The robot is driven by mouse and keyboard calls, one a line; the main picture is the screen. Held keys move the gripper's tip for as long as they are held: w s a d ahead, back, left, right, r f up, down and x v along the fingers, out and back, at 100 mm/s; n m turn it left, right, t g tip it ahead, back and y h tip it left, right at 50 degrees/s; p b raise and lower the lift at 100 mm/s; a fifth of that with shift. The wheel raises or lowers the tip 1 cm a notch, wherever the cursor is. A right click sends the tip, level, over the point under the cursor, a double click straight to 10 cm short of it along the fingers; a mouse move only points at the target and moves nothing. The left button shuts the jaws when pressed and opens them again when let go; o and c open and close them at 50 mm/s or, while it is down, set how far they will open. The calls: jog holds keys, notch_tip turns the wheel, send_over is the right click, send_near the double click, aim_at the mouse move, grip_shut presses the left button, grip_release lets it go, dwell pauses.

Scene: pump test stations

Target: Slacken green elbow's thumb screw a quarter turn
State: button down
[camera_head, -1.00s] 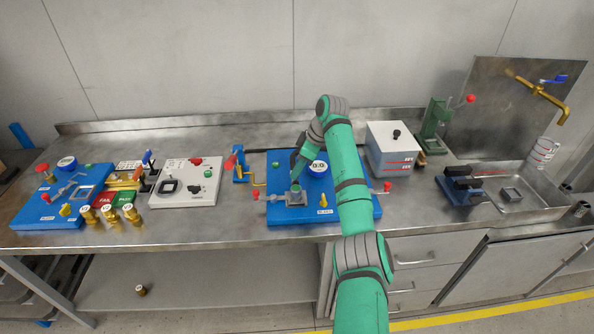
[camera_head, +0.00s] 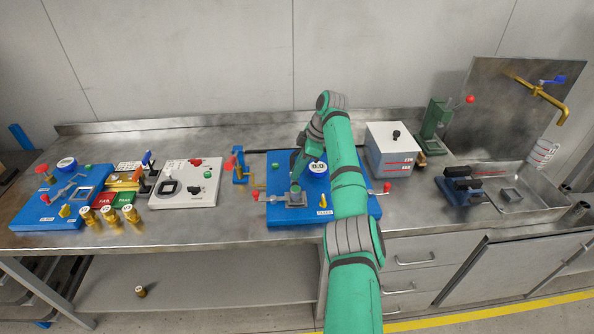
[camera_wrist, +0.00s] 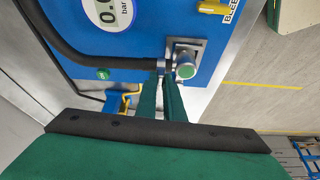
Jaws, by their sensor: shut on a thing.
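In the wrist view, a round fitting with a green ring (camera_wrist: 186,70), taken as the green elbow, sits on a grey block on the blue station. A black hose runs to it from the left. My gripper (camera_wrist: 164,78) is shut with its dark green fingertips at the small grey piece beside the fitting, where the hose ends. This looks like the thumb screw, mostly hidden between the fingers.
Red-knobbed handles flank the station, including one on the right (camera_head: 387,187). A grey-white panel (camera_head: 186,182) and second blue station (camera_head: 40,213) lie further left.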

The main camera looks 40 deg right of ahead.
jog(key=c, duration=1.9)
grip_release()
jog(key=shift+a, duration=0.1)
jog(key=shift+o, duration=0.2)
jog(key=v, duration=1.1)
jog(key=shift+f, duration=0.15)
